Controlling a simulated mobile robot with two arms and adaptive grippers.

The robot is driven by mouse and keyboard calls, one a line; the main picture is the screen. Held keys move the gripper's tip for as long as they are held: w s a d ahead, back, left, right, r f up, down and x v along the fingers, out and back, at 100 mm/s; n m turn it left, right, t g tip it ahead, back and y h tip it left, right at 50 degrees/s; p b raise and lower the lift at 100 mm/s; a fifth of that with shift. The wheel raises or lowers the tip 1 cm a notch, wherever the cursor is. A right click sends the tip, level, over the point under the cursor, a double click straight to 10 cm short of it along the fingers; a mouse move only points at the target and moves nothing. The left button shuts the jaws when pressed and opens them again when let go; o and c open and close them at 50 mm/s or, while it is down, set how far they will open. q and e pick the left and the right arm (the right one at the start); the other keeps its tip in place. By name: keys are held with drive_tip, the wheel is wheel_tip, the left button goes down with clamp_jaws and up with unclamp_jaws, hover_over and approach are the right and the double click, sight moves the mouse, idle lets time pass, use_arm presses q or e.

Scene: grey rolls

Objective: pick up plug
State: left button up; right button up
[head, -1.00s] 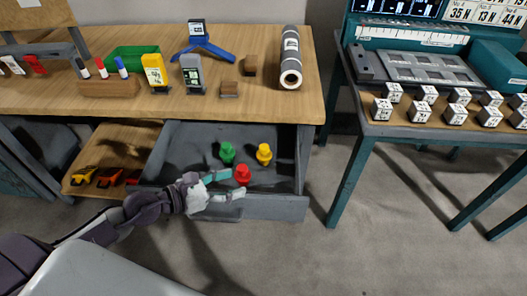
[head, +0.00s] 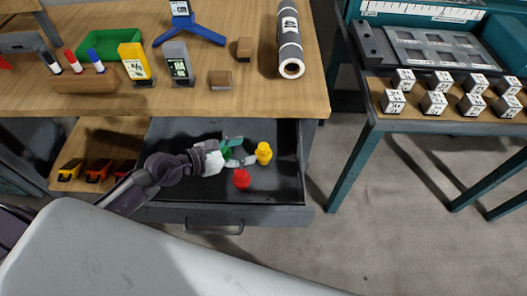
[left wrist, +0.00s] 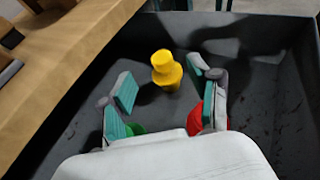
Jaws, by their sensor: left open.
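Three plugs stand in the open drawer (head: 270,205). The yellow plug (head: 263,153) is upright at the right; in the left wrist view the yellow plug (left wrist: 166,72) shows ahead, between the fingers. The red plug (head: 242,178) is nearer the drawer front, and the green plug (head: 227,153) is mostly hidden by my left gripper (head: 244,151). In the left wrist view the left gripper (left wrist: 160,85) is open and empty, its fingertips just short of the yellow plug. Parts of the green plug (left wrist: 137,128) and red plug (left wrist: 221,118) show beside the fingers. My right gripper is not in view.
The wooden desk top (head: 250,100) overhangs the back of the drawer. A grey roll (head: 290,45) lies on it. Toy vehicles (head: 98,170) sit on a shelf left of the drawer. A teal table (head: 390,122) with labelled cubes stands at the right.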

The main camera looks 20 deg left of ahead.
sight(262, 147)
use_arm(q)
drive_tip(key=shift+x, duration=1.1)
drive_tip(key=shift+w+d+f, duration=0.3)
drive_tip(key=shift+w+d, duration=0.05)
drive_tip(key=shift+w, duration=0.1)
drive_tip(key=x, duration=0.3)
drive_tip(key=shift+w+d+f, duration=0.15)
drive_tip(key=shift+d+f, duration=0.05)
drive_tip(key=shift+f, duration=0.05)
drive_tip(key=shift+w+d+f, duration=0.1)
drive_tip(key=shift+w+d, duration=0.1)
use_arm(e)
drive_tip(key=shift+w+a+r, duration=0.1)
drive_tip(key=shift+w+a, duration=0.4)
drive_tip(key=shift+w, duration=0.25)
use_arm(q)
drive_tip(key=shift+c, duration=0.3)
